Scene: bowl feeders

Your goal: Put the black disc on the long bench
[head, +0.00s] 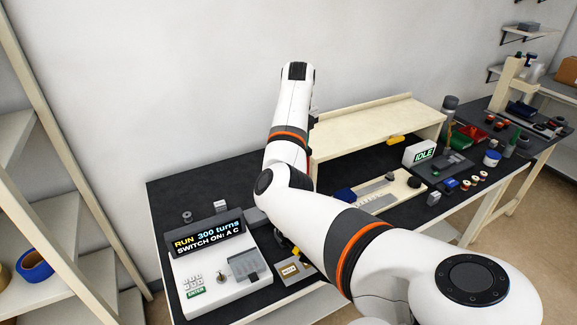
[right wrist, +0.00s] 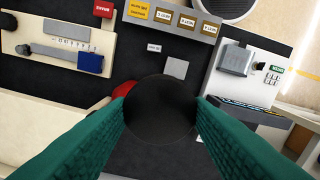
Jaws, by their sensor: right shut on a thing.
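A round black disc (right wrist: 160,120) is between the green finger pads of my right gripper (right wrist: 160,108) in the right wrist view. The gripper is shut on it. The disc is over the dark top of the long bench (right wrist: 215,155); I cannot tell how high. In the head view my right arm hides the disc and most of the gripper. The black-topped long bench (head: 175,190) runs along the wall there. My left gripper is not in view.
A white console (head: 215,285) with a lit display stands at the bench's left end. A raised pale shelf (head: 380,125) stands at the back. A pale board (right wrist: 25,45) with a blue block (right wrist: 90,63) lies left in the wrist view. A red thing (right wrist: 124,89) lies partly behind the disc.

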